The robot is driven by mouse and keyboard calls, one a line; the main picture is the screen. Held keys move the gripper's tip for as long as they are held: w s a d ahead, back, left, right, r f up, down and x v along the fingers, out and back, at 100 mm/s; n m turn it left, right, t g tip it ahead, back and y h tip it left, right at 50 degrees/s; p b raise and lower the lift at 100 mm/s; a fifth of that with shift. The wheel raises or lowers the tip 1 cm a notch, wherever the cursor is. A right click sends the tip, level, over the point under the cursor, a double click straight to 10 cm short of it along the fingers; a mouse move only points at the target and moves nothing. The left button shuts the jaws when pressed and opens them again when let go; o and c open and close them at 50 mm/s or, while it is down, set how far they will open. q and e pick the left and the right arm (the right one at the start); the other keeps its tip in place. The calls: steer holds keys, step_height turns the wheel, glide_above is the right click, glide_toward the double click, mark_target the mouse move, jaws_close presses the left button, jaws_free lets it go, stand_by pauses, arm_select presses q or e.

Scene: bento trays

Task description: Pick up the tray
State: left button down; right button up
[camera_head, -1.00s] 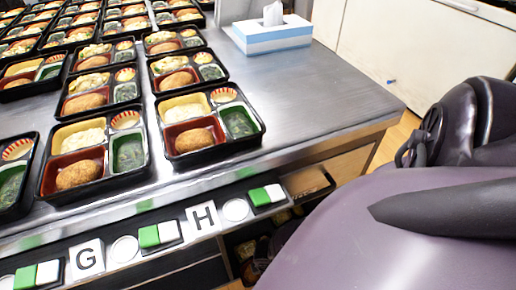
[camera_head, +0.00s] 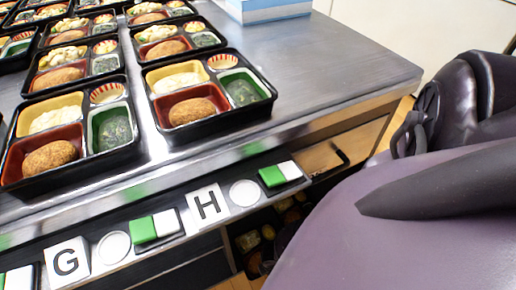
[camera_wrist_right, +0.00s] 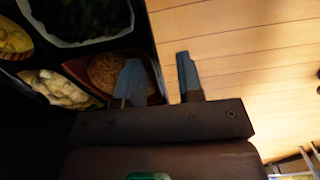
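In the right wrist view, a black bento tray (camera_wrist_right: 154,50) holds a brown croquette, a yellowish chunky food and dark greens. My right gripper (camera_wrist_right: 160,80) is at its edge. Its fingers are spread, one over the croquette's compartment and one outside the tray wall, with a visible gap between them. I cannot tell whether either finger touches the tray. In the head view, a similar black tray (camera_head: 228,124) sits near the counter's front edge by the H label. Another tray (camera_head: 108,164) sits to its left. Neither gripper shows in the head view.
Several more trays fill the metal counter (camera_head: 310,75) at the upper left. A blue and white box (camera_head: 265,10) stands at the back. The H label (camera_head: 208,205) and G label (camera_head: 67,262) are on the front ledge. An open shelf lies below. Wooden floor (camera_wrist_right: 240,50) is beside the wrist.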

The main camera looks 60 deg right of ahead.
steer(key=shift+f, duration=0.45)
steer(key=shift+w, duration=0.1)
steer(key=shift+c, duration=0.5)
jaws_close()
steer(key=shift+r, duration=0.1)
steer(key=shift+w+r, duration=0.15)
steer(key=shift+r, duration=0.3)
arm_select(q)
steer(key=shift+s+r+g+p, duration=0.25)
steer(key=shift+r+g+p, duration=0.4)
steer(key=shift+p, duration=2.2)
arm_select(e)
step_height(320, 180, up, 9)
